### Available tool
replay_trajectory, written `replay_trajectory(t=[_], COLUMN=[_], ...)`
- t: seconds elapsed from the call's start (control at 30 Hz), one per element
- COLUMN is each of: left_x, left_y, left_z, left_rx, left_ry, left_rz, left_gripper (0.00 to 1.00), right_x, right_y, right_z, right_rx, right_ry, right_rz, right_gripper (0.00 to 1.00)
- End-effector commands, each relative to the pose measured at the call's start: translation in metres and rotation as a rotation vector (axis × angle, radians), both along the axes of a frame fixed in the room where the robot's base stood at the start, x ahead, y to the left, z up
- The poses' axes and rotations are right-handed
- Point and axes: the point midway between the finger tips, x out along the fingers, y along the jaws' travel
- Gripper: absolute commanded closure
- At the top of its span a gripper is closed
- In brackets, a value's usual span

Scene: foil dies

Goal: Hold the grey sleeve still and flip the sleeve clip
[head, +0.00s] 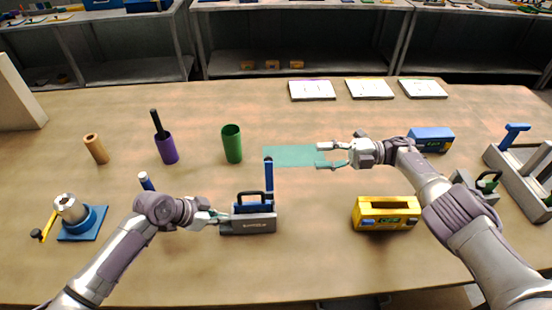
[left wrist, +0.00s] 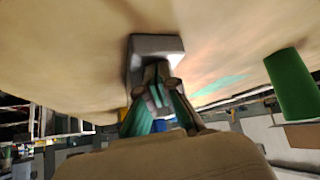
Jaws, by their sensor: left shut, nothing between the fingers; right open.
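The grey sleeve (head: 247,226) is a dark grey block with a pale label, standing on the table left of centre. Blue parts and a dark loop stand on top of it, and a tall blue bar (head: 268,177) rises at its right end. I cannot tell which of these is the clip. My left gripper (head: 217,217) is shut and empty at the sleeve's left end, apparently against it. In the left wrist view a grey block (left wrist: 153,44) lies just beyond the fingertips. My right gripper (head: 326,155) is open and empty over the green mat (head: 290,156).
A green cup (head: 232,144), a purple cup (head: 167,148) and a wooden cylinder (head: 96,149) stand at the left. A blue-based fixture (head: 84,223) is at far left. A yellow box (head: 386,213) and a blue box (head: 432,139) stand at the right. The table's front middle is clear.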

Motion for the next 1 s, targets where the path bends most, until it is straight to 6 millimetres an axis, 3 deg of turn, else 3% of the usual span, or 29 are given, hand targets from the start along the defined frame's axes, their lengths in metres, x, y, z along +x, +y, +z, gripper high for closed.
replay_trajectory(t=[0.27, 0.7, 1.0], left_x=[-0.002, -0.002, -0.002], left_y=[0.002, 0.002, 0.002], left_z=[-0.005, -0.005, -0.005], left_rx=[0.008, 0.008, 0.008], left_ry=[0.010, 0.010, 0.010], left_rz=[0.000, 0.000, 0.000], left_gripper=[1.00, 1.00, 1.00], right_x=[-0.004, -0.004, -0.004], right_y=[0.034, 0.114, 0.129], right_z=[-0.001, 0.000, 0.000], right_rx=[0.019, 0.017, 0.016], right_ry=[-0.011, -0.009, -0.009], right_rz=[0.022, 0.017, 0.015], right_gripper=[0.52, 0.52, 0.52])
